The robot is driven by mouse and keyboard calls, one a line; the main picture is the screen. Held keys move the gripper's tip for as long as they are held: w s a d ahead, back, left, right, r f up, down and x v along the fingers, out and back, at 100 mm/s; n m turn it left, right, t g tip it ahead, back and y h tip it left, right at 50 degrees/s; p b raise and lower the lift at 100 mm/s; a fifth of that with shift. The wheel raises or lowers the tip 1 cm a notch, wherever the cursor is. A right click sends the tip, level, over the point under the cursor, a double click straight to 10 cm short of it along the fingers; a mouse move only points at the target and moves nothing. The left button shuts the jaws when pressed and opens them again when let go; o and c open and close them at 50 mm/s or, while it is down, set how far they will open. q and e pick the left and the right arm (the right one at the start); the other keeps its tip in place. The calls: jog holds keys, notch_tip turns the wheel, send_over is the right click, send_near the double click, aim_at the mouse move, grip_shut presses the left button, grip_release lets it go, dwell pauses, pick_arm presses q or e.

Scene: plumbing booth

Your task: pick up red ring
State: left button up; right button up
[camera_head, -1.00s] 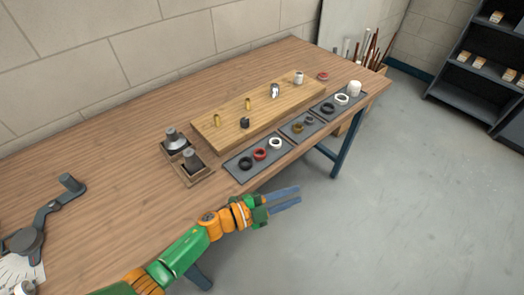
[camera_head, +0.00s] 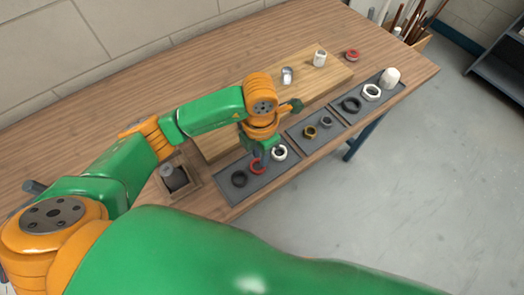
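The red ring (camera_head: 257,168) lies on the nearest dark tray, between a black ring (camera_head: 239,179) and a white ring (camera_head: 279,153). Its upper part is partly hidden by my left gripper (camera_head: 262,157). That gripper points down right over the red ring, with its fingertips close to it. Whether the fingers touch the ring, and how far apart they are, cannot be made out. My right gripper is not in view.
The dark tray (camera_head: 237,199) sits at the table's front edge. More trays to the right hold a brass ring (camera_head: 310,132), a black ring (camera_head: 351,104) and a white ring (camera_head: 371,92). A raised wooden board (camera_head: 322,77) lies behind. A red-topped item (camera_head: 352,55) stands at the back right.

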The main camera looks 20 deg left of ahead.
aim_at(261, 170)
pick_arm(q)
jog(key=shift+s+d+f+p, duration=0.15)
jog(key=shift+s+f+p, duration=0.3)
jog(key=shift+f, duration=0.15)
jog(key=shift+s+d+f+p, duration=0.1)
jog(key=shift+s+f+p, duration=0.2)
jog(key=shift+f+p, duration=0.25)
notch_tip(261, 170, down, 3)
jog(key=shift+r, duration=0.1)
jog(key=shift+w+f, duration=0.3)
jog(key=shift+w, duration=0.15)
grip_shut()
jog(key=shift+s, duration=0.2)
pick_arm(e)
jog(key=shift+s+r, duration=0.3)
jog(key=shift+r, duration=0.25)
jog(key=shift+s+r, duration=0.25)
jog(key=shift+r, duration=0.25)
